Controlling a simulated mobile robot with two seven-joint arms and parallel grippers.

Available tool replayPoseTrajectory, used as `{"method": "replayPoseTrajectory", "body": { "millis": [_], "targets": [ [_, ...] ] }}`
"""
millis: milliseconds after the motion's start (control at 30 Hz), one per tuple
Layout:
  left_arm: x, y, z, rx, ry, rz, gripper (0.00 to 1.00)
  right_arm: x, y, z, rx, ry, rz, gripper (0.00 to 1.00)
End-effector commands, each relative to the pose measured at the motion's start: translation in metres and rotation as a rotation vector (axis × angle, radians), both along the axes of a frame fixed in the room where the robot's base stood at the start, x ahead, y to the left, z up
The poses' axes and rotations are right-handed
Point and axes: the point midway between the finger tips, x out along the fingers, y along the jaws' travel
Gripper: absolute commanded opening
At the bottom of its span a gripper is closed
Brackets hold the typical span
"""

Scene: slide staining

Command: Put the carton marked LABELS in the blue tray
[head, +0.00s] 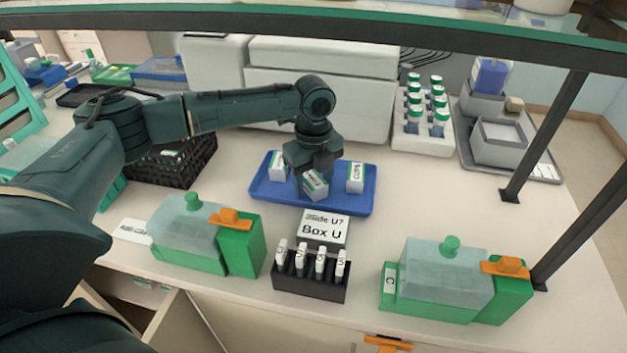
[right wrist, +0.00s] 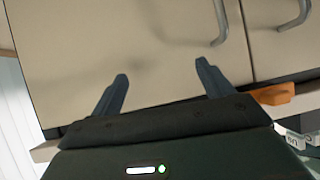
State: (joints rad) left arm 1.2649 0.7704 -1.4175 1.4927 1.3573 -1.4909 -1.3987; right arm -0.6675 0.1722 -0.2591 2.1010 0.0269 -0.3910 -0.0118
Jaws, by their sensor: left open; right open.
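The blue tray (head: 262,190) lies in the middle of the bench in the head view. Three small white and green cartons are in it: a left carton (head: 278,166), a middle carton (head: 315,186) and a right carton (head: 355,177). The middle carton is tilted; its print is too small to read surely, so I cannot tell which is marked LABELS. My left gripper (head: 312,172) is open, pointing down right at the middle carton, and partly hides it. My right gripper (right wrist: 162,74) is open and empty in the right wrist view, before cabinet doors.
A black slide rack (head: 310,288) and a Box U sign (head: 323,228) stand in front of the tray. Green staining boxes stand left (head: 190,235) and right (head: 445,280). A black basket (head: 172,165) is left of the tray; a white bottle rack (head: 422,143) is behind right.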

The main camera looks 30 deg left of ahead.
Motion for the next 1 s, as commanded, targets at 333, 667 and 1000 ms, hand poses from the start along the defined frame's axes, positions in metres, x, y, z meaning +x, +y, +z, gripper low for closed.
{"method": "replayPoseTrajectory", "body": {
  "millis": [333, 667, 1000],
  "targets": [
    [0.001, 0.0, 0.064, -0.001, -0.004, 0.0, 0.54, -0.001, -0.002, -0.001, -0.009, -0.001, 0.009, 0.79],
    [0.001, 0.0, 0.114, -0.001, -0.001, 0.001, 0.54, -0.001, -0.001, -0.001, -0.007, -0.004, 0.01, 0.79],
    [0.0, 0.0, 0.12, -0.001, 0.001, 0.001, 0.54, 0.0, 0.0, 0.0, -0.004, -0.004, 0.009, 0.79]
  ]
}}
